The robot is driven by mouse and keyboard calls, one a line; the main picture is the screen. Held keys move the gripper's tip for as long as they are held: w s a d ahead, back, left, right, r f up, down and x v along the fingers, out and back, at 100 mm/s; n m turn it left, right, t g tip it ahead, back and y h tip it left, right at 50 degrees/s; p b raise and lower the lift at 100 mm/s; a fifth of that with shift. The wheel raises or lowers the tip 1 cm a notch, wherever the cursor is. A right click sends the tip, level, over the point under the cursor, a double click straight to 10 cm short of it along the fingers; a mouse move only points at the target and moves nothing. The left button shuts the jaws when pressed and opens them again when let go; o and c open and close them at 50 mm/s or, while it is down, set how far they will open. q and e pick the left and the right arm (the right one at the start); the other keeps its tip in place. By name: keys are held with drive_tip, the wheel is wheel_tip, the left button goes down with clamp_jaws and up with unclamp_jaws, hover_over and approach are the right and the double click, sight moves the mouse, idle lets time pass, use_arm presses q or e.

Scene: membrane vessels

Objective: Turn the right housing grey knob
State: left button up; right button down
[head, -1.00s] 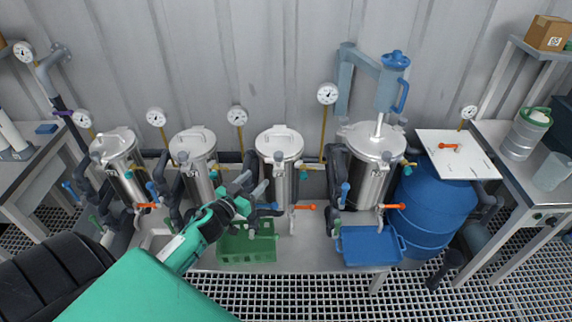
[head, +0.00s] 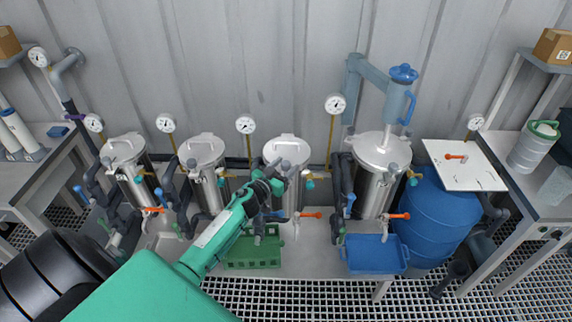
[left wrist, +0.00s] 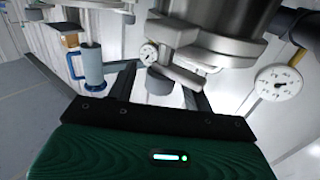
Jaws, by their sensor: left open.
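Several steel housings with lids stand in a row; the third from the left (head: 285,148) and the larger rightmost one (head: 380,158) are on the right side. Each has a small grey knob on its upper front: the third's knob (head: 286,163) and the rightmost's knob (head: 391,166). My left gripper (head: 283,173) is open at the upper front of the third housing, close to its knob. In the left wrist view, a round grey knob (left wrist: 159,81) shows between the open fingers, under a steel clamp and lid rim. Contact cannot be told. My right gripper is not in view.
Orange-handled valves (head: 311,215) and dark pipes crowd the housing fronts. A gauge (head: 245,125) stands behind. A green crate (head: 240,259) and a blue tray (head: 373,262) lie below. A blue barrel (head: 437,215) stands at right.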

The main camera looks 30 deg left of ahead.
use_arm(q)
drive_tip(key=shift+w, duration=0.45)
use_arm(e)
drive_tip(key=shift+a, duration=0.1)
use_arm(q)
drive_tip(key=c, duration=1)
drive_tip(key=shift+o, duration=0.2)
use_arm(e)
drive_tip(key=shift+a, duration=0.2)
